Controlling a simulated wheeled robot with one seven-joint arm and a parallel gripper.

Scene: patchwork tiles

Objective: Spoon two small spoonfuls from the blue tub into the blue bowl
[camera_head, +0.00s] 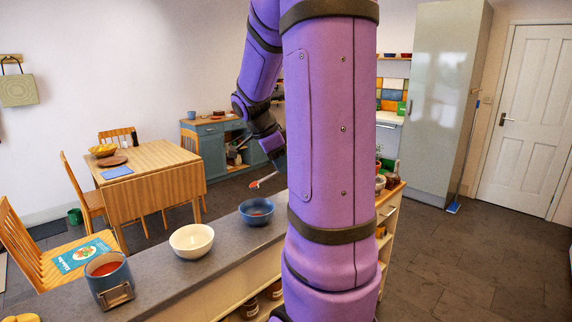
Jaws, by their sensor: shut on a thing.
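The blue tub (121,280) stands at the near left end of the grey counter, with red contents inside and a metal clip-like piece on its front. The blue bowl (256,219) stands farther along the counter, beside my arm; a small reddish patch seems to show inside it. My gripper (281,164) is shut on a spoon (265,181), above and slightly right of the blue bowl in the picture. The spoon's head points down-left and looks reddish; whether it carries anything is too small to tell. My arm hides part of the counter to the right.
A cream bowl (191,242) stands on the counter (152,290) between the tub and the blue bowl. A booklet (82,255) lies on a chair beyond the counter. A wooden table (150,160) stands behind, with open floor at right.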

